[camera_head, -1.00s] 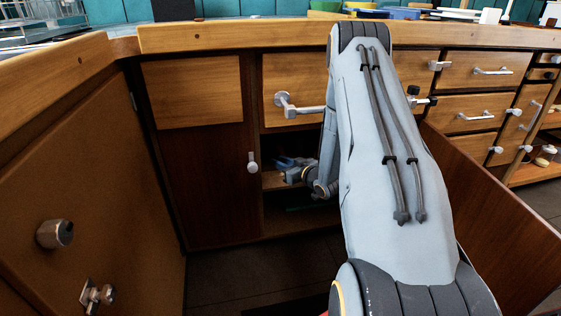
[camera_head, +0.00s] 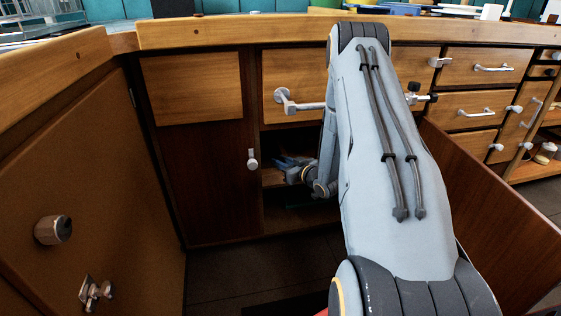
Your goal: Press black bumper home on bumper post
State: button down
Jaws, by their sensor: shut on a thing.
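My gripper (camera_head: 287,165) is small in the head view, at the mouth of the open cupboard compartment under the long-handled drawer. Its bluish-grey fingers point left into the shadow there. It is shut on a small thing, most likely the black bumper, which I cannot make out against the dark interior. I cannot make out the bumper post at the fingers either, nor whether the bumper touches it. My grey arm covers the middle right of the view and hides part of the cupboard.
A closed dark door with a pale knob (camera_head: 252,160) is left of the compartment. The long drawer handle (camera_head: 300,104) sticks out above my gripper. An open brown panel (camera_head: 500,205) stands right of my arm. A wooden panel with metal knobs (camera_head: 95,190) stands at left.

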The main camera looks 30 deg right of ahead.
jog(key=shift+f, duration=0.35)
jog(key=shift+f+b, duration=0.3)
jog(key=shift+f, duration=0.05)
jog(key=shift+f, duration=0.2)
jog(key=c, duration=1.4)
grip_release()
jog(key=shift+c, duration=0.2)
jog(key=shift+s, duration=0.1)
jog(key=s+d+r+p, duration=0.1)
jog(key=s+r+p, duration=0.4)
jog(key=s, duration=0.2)
jog(key=shift+s+r+p, duration=0.2)
jog(key=shift+r+p, duration=0.05)
jog(key=shift+p, duration=0.1)
